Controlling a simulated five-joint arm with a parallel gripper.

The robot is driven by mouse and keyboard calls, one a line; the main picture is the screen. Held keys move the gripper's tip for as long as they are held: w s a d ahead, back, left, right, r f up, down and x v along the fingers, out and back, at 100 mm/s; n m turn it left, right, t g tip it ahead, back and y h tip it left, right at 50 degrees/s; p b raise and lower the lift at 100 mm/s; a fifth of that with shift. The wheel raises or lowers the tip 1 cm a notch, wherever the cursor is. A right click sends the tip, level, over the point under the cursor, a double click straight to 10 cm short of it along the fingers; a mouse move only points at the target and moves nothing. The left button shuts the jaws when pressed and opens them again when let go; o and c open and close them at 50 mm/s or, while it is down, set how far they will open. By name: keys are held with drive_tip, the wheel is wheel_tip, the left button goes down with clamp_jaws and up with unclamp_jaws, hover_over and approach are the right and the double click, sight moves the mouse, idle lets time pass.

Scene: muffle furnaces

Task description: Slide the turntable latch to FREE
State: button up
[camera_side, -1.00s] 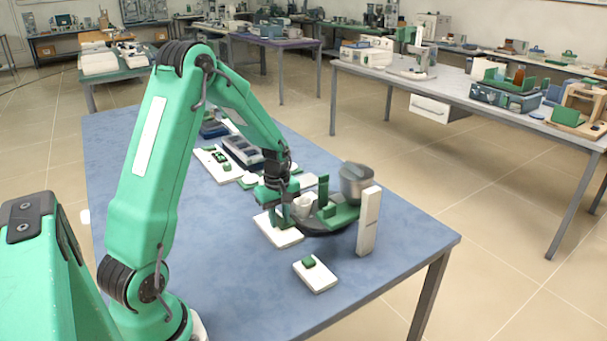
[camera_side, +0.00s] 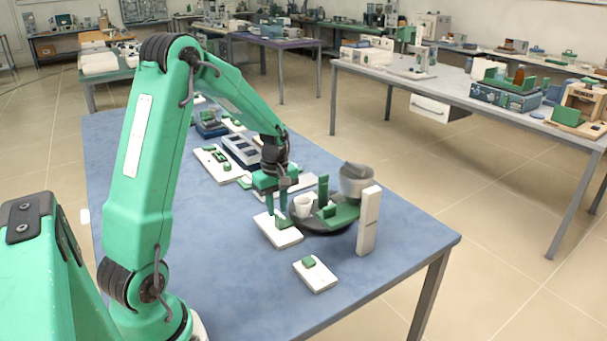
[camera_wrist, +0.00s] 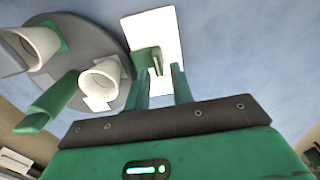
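The dark round turntable (camera_side: 318,228) stands near the front right of the blue table, with a white cup, a grey pot and green parts on it. Beside its left edge lies a white plate (camera_side: 284,238) with a small green knob (camera_side: 283,223), which looks like the latch. In the wrist view the plate (camera_wrist: 160,28) and its knob (camera_wrist: 146,60) lie just beyond my fingertips. My gripper (camera_side: 277,212) is above the plate. Its two fingers (camera_wrist: 160,82) are apart with nothing between them. No FREE marking is legible.
A tall white post (camera_side: 369,222) stands at the turntable's right. A second white plate with a green button (camera_side: 316,275) lies in front. A grey compartment tray (camera_side: 240,150) and several small items lie behind my gripper. The table's left front is clear.

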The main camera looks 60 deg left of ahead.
drive_tip(key=shift+r, duration=1)
drive_tip(key=shift+d+r, duration=0.3)
drive_tip(key=shift+r, duration=0.1)
drive_tip(key=s+d+r+m+t, duration=0.2)
drive_tip(key=s+d+r+m, duration=0.5)
drive_tip(key=d+m, duration=0.2)
drive_tip(key=s+d+r+m+t, duration=0.3)
drive_tip(key=s+d+r+m, duration=0.4)
drive_tip(key=d+r+m, duration=0.1)
drive_tip(key=shift+s+d+m+t, duration=0.3)
drive_tip(key=shift+d+m, duration=0.2)
drive_tip(key=shift+d, duration=0.7)
